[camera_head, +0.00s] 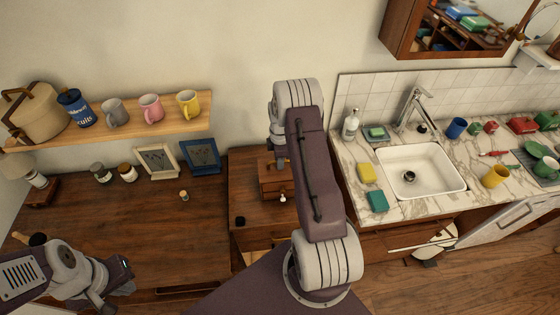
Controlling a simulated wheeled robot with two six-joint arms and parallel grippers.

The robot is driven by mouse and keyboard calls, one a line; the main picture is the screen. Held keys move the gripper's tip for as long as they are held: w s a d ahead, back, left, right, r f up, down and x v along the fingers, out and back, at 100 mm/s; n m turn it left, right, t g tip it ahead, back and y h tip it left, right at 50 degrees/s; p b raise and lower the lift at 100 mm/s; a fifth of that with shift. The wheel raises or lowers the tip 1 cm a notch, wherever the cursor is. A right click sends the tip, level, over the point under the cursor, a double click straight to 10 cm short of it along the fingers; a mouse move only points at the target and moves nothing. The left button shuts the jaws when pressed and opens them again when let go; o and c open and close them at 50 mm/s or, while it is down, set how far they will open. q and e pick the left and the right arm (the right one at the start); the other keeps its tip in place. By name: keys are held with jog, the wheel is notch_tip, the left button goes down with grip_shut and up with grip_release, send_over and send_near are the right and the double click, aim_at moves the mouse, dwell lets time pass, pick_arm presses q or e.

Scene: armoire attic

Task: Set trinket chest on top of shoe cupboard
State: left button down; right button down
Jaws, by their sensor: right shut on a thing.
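The trinket chest (273,184) is a small brown wooden box with a pale knob at its front, in the middle of the head view. It is over the top of the shoe cupboard (250,208), a low brown wooden piece; I cannot tell whether it touches the top. My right gripper (279,157) is above the chest and shut on it, its fingers largely hidden by my own arm, which also covers the chest's right side. My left gripper (122,276) is at the lower left over the wooden desk, away from the chest; its jaws are unclear.
A small dark object (240,221) sits at the cupboard's front left. A desk (110,220) with jars and two frames (158,160) adjoins at left, below a shelf (170,120) of mugs. A marble sink counter (400,207) stands close at right.

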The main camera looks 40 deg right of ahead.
jog(key=c, duration=1.5)
grip_release()
jog(key=shift+o, duration=0.2)
jog(key=shift+r, duration=0.1)
